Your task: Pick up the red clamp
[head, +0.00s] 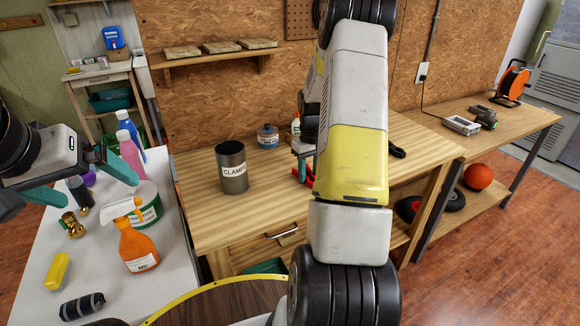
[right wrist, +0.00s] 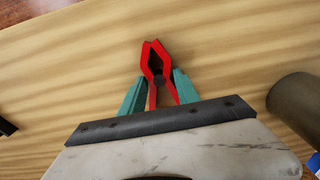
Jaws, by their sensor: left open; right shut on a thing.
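The red clamp (right wrist: 149,58) is between the teal fingers of my right gripper (right wrist: 160,88) in the right wrist view, over the wooden bench top. My right gripper is shut on it. In the head view only a small part of the red clamp (head: 309,180) shows beside my right arm, which hides most of that gripper. I cannot tell whether the clamp touches the bench. My left gripper (head: 88,182) is open and empty above the white table at the left.
A dark canister labelled "CLAMPS" (head: 232,174) stands on the workbench (head: 205,215), left of my right arm. A blue-grey jar (head: 268,137) stands behind it.

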